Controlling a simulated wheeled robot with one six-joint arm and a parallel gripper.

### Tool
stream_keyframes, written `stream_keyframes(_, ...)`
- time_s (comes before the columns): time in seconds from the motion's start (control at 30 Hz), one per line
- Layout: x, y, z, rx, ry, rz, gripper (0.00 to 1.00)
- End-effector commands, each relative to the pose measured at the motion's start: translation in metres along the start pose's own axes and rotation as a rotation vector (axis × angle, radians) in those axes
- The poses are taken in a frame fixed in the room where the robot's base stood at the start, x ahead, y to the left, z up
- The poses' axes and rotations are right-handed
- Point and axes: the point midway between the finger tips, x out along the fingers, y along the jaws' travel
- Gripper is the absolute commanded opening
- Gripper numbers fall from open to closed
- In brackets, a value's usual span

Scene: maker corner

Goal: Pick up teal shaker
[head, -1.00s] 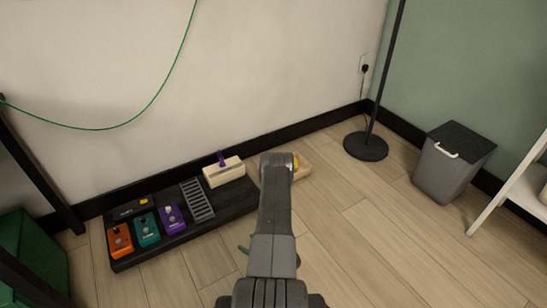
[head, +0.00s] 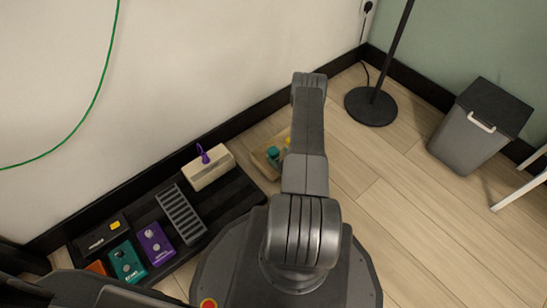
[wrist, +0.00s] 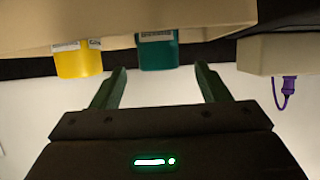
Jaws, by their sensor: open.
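The teal shaker (head: 273,155) stands at a light wooden tray (head: 262,166) on the floor, left of my arm in the head view. In the wrist view, which looks upside down, the teal shaker (wrist: 158,52) with a pale label shows ahead of my gripper (wrist: 160,72), between the lines of its two fingers. My gripper is open and empty, with the fingertips close to the shaker but apart from it. In the head view my arm hides the gripper.
A yellow shaker (wrist: 78,60) stands beside the teal one. A cream box (head: 208,170) with a purple cord (head: 203,153) sits on a black pedalboard (head: 235,193) with several pedals. A lamp base (head: 371,106) and grey bin (head: 466,140) stand right; floor between is clear.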

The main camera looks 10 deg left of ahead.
Motion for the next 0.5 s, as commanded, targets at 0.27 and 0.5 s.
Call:
stream_keyframes(0.27,0.020,0.000,0.000,-0.001,0.001,0.000,0.69)
stream_keyframes(0.5,0.049,0.002,-0.001,-0.003,0.002,-0.001,0.69)
